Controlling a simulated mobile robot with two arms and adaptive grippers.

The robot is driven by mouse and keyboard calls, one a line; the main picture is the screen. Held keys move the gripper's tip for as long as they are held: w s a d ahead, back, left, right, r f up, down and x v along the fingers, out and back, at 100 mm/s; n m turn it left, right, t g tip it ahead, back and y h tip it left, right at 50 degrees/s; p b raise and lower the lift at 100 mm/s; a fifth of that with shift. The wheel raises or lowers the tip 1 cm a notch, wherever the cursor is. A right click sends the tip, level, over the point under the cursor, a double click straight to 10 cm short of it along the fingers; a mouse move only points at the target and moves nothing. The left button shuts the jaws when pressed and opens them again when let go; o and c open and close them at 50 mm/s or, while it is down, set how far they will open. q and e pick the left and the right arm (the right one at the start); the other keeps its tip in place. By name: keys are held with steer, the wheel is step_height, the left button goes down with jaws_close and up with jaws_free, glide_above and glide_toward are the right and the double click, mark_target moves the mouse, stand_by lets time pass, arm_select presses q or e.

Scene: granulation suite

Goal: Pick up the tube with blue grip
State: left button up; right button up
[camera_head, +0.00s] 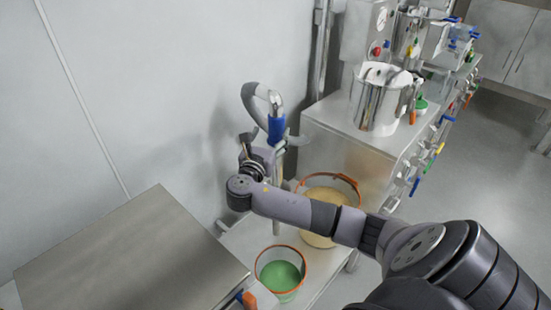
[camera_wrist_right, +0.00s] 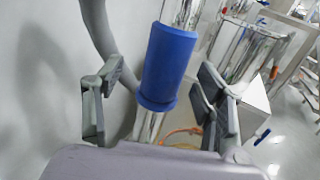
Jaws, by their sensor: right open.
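The tube with the blue grip (camera_head: 276,131) stands upright near the wall in the head view, with a grey hose curving over its top. In the right wrist view the blue grip (camera_wrist_right: 168,65) is large and sits between the two fingers, with bare metal tube above and below it. My right gripper (camera_wrist_right: 158,98) is open around the grip, one finger on each side, with gaps visible on both sides. In the head view my right gripper (camera_head: 272,148) is at the tube, partly hidden by my own wrist. My left gripper is not in view.
A container of tan powder (camera_head: 318,241) and a container of green material (camera_head: 281,287) stand below my right arm. A steel surface (camera_head: 130,265) lies at the left. A steel bench (camera_head: 350,140) with a metal pot (camera_head: 375,105) is behind at the right.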

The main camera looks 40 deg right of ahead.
mark_target(275, 133)
steer(key=x, duration=0.4)
steer(key=shift+s+d, duration=0.2)
steer(key=shift+s, duration=0.15)
steer(key=shift+w+d+f, duration=0.1)
steer(key=shift+w+d, duration=0.15)
jaws_close()
stand_by(0.5)
